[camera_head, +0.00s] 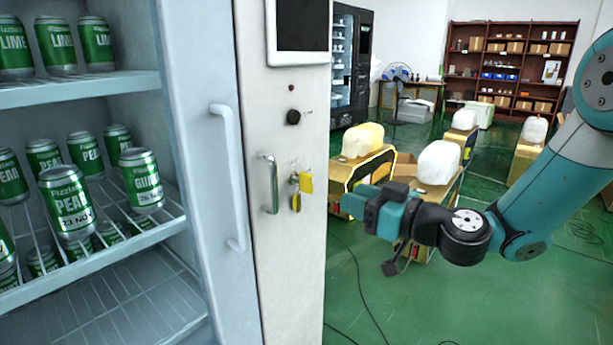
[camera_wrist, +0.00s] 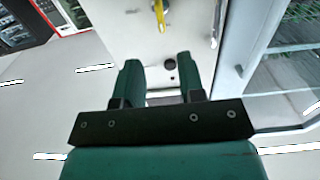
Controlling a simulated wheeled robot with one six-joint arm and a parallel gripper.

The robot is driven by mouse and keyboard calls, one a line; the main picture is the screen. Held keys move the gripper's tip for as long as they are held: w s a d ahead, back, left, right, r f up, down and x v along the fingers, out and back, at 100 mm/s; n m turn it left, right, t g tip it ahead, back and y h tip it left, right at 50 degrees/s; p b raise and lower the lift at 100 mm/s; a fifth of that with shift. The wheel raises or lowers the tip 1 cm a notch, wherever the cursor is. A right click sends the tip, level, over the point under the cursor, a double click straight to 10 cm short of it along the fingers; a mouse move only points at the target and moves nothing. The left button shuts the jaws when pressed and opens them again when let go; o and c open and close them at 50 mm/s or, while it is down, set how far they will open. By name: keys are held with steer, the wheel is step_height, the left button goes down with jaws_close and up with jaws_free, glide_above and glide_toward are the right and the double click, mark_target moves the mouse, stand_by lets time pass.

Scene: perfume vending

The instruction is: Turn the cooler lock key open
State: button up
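The key (camera_head: 295,190) hangs with a yellow tag (camera_head: 306,183) at the lock on the white cooler panel (camera_head: 290,250), right of a silver handle (camera_head: 269,184). In the wrist view the yellow key piece (camera_wrist: 159,14) shows at the top, beyond the fingertips. My gripper (camera_head: 352,206) is right of the key, slightly lower in the picture, pointing toward the panel and apart from it. In the wrist view my gripper (camera_wrist: 160,72) has its two green fingers apart with nothing between them. The lock's exact turn position is too small to tell.
A black round knob (camera_head: 293,117) sits above the key. The cooler's white door handle (camera_head: 229,175) and shelves of green cans (camera_head: 70,205) are at left. Boxes with wrapped tops (camera_head: 437,163) stand behind my arm. Green floor (camera_head: 480,310) lies clear at lower right.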

mark_target(312, 182)
steer(key=p+x, duration=0.4)
steer(key=x, duration=0.6)
steer(key=shift+w+a+r, duration=0.15)
steer(key=shift+a, duration=0.15)
steer(key=shift+x, duration=0.75)
steer(key=shift+c, duration=0.4)
jaws_close()
